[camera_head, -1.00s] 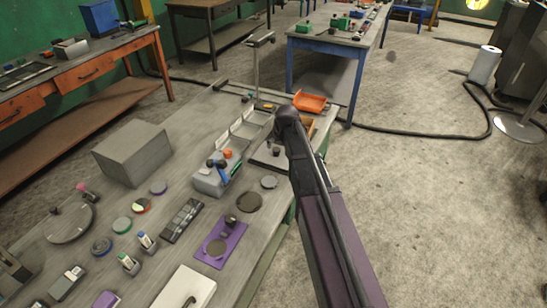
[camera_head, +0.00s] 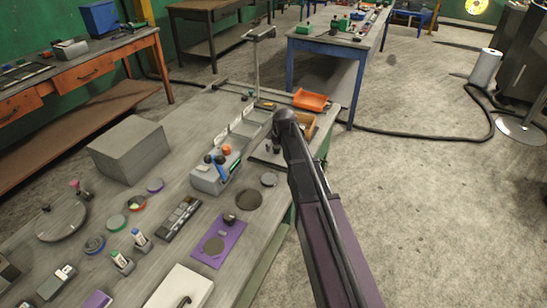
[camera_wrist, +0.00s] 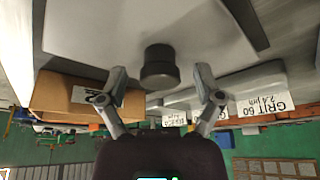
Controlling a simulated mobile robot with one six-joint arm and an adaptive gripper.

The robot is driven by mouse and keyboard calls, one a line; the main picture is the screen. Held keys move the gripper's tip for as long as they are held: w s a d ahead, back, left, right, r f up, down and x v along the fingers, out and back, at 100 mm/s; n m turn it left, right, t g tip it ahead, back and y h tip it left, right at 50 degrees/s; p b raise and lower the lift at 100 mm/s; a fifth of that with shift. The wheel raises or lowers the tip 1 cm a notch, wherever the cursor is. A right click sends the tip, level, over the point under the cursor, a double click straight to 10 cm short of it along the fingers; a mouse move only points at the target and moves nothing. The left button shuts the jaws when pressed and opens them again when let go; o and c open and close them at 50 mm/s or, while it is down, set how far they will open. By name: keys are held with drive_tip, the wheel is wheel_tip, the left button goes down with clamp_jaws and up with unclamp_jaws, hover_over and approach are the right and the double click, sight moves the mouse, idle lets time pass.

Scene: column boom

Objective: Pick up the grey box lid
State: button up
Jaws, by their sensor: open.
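The grey box lid (camera_wrist: 110,30) looks like a pale grey flat plate with a dark round knob (camera_wrist: 158,68) in the wrist view, which appears upside down. My gripper (camera_wrist: 160,78) is open, with one finger on each side of the knob and a gap visible at both sides. I cannot tell how deep the fingertips are relative to the knob. In the head view, a grey plate with a dark knob (camera_head: 265,158) lies just left of my arm's end, partly covered by it. My fingers are not clear there.
A brown box (camera_wrist: 70,95) stands close to the left finger in the wrist view. Pale labelled bins (camera_wrist: 255,98) are on the right.

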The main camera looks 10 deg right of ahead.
drive_tip(key=shift+f, duration=0.1)
drive_tip(key=shift+c, duration=0.2)
idle(0.4)
clamp_jaws()
